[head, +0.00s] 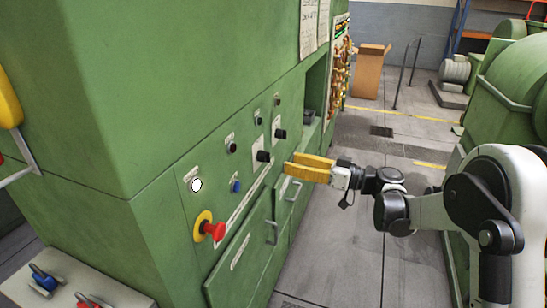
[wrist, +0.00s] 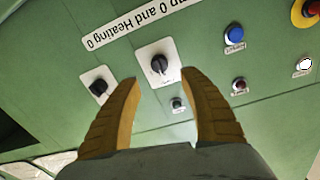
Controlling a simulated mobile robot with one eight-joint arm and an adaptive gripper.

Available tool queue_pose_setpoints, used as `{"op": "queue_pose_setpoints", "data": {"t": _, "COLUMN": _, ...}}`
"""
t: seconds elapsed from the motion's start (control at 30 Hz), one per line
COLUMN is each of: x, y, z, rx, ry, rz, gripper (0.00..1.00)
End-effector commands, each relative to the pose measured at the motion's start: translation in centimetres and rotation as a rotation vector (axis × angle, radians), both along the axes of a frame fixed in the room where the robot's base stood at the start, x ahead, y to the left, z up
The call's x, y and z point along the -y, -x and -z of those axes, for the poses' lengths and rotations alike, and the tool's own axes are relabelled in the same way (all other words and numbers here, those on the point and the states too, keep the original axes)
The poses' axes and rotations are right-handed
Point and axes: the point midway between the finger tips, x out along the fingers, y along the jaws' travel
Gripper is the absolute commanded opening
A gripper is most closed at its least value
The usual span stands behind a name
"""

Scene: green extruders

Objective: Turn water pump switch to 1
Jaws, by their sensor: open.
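A green control panel carries two black rotary knobs on white plates. The larger-plate knob (head: 263,156) also shows in the wrist view (wrist: 160,64), just beyond and between my fingertips. The other knob (head: 280,133) is to the left in the wrist view (wrist: 100,87). My gripper (head: 288,168), with yellow fingers, is open and empty in front of the panel, apart from the knob. It also shows in the wrist view (wrist: 160,82).
A red emergency button (head: 214,230) on a yellow base, a blue button (head: 235,186) and a white button (head: 196,184) sit nearby on the panel. Drawer handles (head: 271,232) stick out below. Green machinery (head: 510,85) stands at the right. The aisle floor (head: 335,235) is clear.

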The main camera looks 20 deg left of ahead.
Motion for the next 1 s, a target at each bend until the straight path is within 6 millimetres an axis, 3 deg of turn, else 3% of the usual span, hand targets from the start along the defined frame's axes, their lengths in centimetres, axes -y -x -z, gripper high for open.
{"op": "queue_pose_setpoints", "data": {"t": 0.2, "x": -4.6, "y": -0.5, "z": 0.2, "rx": -0.001, "ry": 0.001, "rz": -0.002, "gripper": 0.51}}
{"op": "queue_pose_setpoints", "data": {"t": 0.4, "x": -7.3, "y": -0.9, "z": 0.1, "rx": -0.001, "ry": 0.002, "rz": -0.001, "gripper": 0.51}}
{"op": "queue_pose_setpoints", "data": {"t": 0.8, "x": -8.2, "y": -1.1, "z": 0.0, "rx": -0.002, "ry": 0.002, "rz": 0.001, "gripper": 0.51}}
{"op": "queue_pose_setpoints", "data": {"t": 0.97, "x": -8.2, "y": -1.1, "z": 0.0, "rx": -0.002, "ry": 0.002, "rz": 0.001, "gripper": 0.04}}
{"op": "queue_pose_setpoints", "data": {"t": 1.0, "x": -8.2, "y": -1.1, "z": 0.0, "rx": -0.002, "ry": 0.002, "rz": 0.001, "gripper": 0.00}}
